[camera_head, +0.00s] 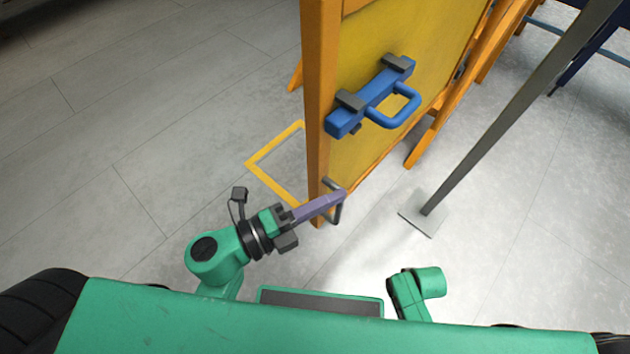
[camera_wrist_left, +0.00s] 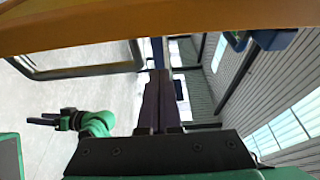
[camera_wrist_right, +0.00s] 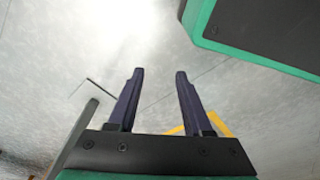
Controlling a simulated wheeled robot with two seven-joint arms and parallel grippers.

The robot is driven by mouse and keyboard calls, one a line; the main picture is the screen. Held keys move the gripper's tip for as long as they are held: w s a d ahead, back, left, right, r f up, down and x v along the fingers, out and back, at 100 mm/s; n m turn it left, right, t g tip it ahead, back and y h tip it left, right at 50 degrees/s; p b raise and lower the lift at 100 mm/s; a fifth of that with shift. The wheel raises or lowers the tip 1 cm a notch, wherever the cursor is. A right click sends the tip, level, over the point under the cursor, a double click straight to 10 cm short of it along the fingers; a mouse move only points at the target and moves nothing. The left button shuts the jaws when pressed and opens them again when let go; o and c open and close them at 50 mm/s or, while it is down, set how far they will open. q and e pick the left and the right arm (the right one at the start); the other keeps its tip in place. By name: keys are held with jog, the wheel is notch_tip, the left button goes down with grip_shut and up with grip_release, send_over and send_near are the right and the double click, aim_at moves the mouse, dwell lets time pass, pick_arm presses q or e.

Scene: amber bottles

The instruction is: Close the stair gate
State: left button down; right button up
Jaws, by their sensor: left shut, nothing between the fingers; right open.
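The stair gate is a yellow panel (camera_head: 425,60) with an orange upright edge (camera_head: 318,100), standing at an angle in the head view. A blue latch with a loop handle (camera_head: 400,105) is fixed on its face. A dark bracket-like handle (camera_head: 336,212) is low by the orange edge. My left gripper (camera_head: 343,195) is shut and empty, its purple fingertips beside this handle; I cannot tell whether they touch. In the left wrist view the shut fingers (camera_wrist_left: 160,78) point towards an orange beam (camera_wrist_left: 150,24). My right gripper (camera_wrist_right: 157,75) is open and empty over bare floor.
A grey slanting post (camera_head: 510,110) on a square foot plate stands right of the gate. A yellow outline (camera_head: 262,178) marks the floor left of the gate. Orange slanted legs (camera_head: 435,130) are behind the panel. The floor at left is clear.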

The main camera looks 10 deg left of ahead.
aim_at(316, 185)
pick_arm(q)
jog(key=shift+w+a, duration=1.35)
jog(key=shift+a, duration=0.05)
